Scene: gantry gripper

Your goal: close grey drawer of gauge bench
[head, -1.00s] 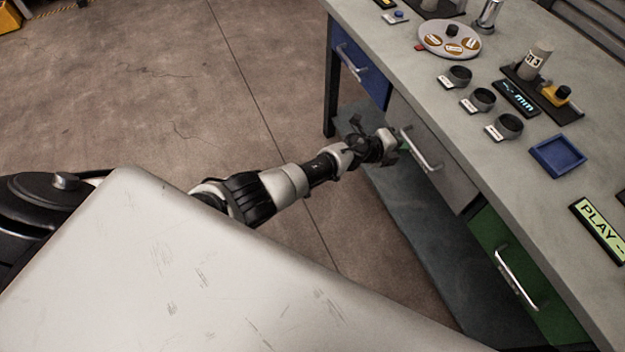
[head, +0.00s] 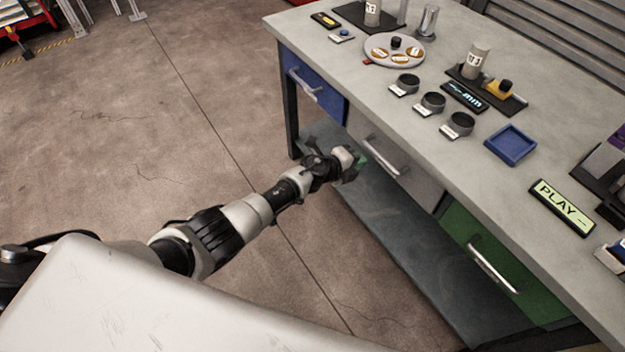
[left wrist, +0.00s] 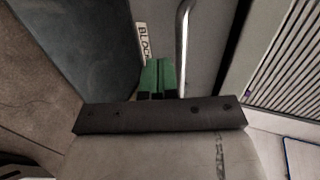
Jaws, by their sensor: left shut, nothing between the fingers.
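The grey drawer (head: 418,182) is the middle one under the gauge bench top (head: 400,118), with a pale metal handle (head: 383,158). Its front looks about level with its neighbours; I cannot tell if a small gap is left. My left gripper (head: 361,161) is shut and empty, its green fingertips at the drawer front beside the handle's left end. In the left wrist view the fingertips (left wrist: 158,77) point at the grey front, between a partly hidden label (left wrist: 142,42) and the handle (left wrist: 182,45). Whether they touch the front is unclear. My right gripper is out of view.
A blue drawer (head: 318,92) is left of the grey one, a green drawer (head: 520,290) right of it. A dark lower shelf (head: 385,240) lies below. Cups, a round plate (head: 394,60) and a blue tray (head: 511,146) stand on top. The floor left is clear.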

